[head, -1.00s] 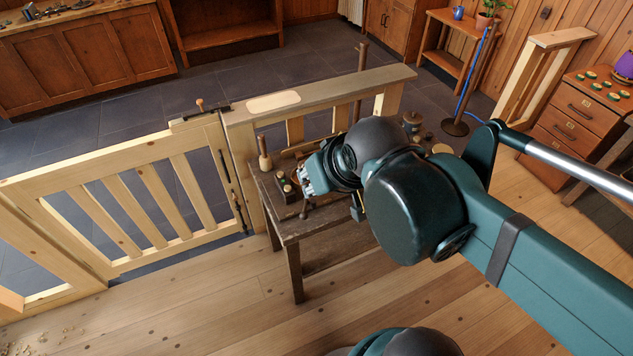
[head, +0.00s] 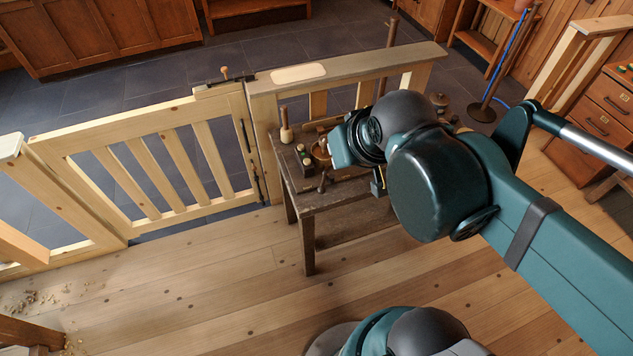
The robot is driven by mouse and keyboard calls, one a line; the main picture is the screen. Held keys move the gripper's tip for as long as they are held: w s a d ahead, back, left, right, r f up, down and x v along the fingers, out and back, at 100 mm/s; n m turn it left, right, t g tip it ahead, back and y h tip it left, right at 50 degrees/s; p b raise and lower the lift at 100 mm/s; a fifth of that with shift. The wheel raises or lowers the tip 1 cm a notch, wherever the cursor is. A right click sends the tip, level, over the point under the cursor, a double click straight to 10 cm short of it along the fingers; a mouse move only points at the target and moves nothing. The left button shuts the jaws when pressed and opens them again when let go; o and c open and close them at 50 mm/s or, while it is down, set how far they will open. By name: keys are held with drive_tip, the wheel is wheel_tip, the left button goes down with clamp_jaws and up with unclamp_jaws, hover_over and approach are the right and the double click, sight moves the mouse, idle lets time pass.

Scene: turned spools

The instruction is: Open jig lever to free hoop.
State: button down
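The small dark wooden workbench (head: 345,207) stands against the railing. A brown round thing, apparently the hoop in its jig (head: 320,150), shows on the bench top just left of my gripper (head: 342,150). A short dark handle (head: 323,182) stands out at the bench's front edge, below the round thing. It may be the jig lever, but its position is too small to read. My gripper is over the bench, close beside the round thing. Its fingers are hidden behind its teal housing and my arm, so neither their opening nor any contact shows.
A wooden mallet-shaped piece (head: 286,126) and a dark block with light round tops (head: 304,157) stand on the bench's left part. A wooden gate (head: 165,160) and the railing (head: 350,67) run behind.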

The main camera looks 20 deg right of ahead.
sight(323, 182)
drive_tip(key=shift+w+a+f+n+g+b, duration=0.3)
drive_tip(key=shift+w+a+f+n+g, duration=0.7)
drive_tip(key=shift+w+f+n, duration=1.4)
drive_tip(key=shift+w+a+f+n+g+b, duration=0.25)
drive_tip(key=shift+w+a+f+n+g, duration=0.65)
drive_tip(key=shift+w, duration=2.7)
drive_tip(key=w+a+f+n+g+h, duration=0.1)
drive_tip(key=w+a+f+n+g, duration=0.1)
drive_tip(key=f, duration=0.6)
drive_tip(key=w+a+f+n+g+h, duration=0.1)
drive_tip(key=w+a+f+n+g, duration=0.1)
drive_tip(key=w+f+n, duration=0.2)
drive_tip(key=shift+w+a+f+b, duration=0.2)
drive_tip(key=shift+w+f+b, duration=0.25)
drive_tip(key=shift+w+f, duration=1.15)
drive_tip(key=shift+s+f, duration=0.3)
drive_tip(key=shift+s, duration=0.05)
drive_tip(key=shift+f, duration=0.1)
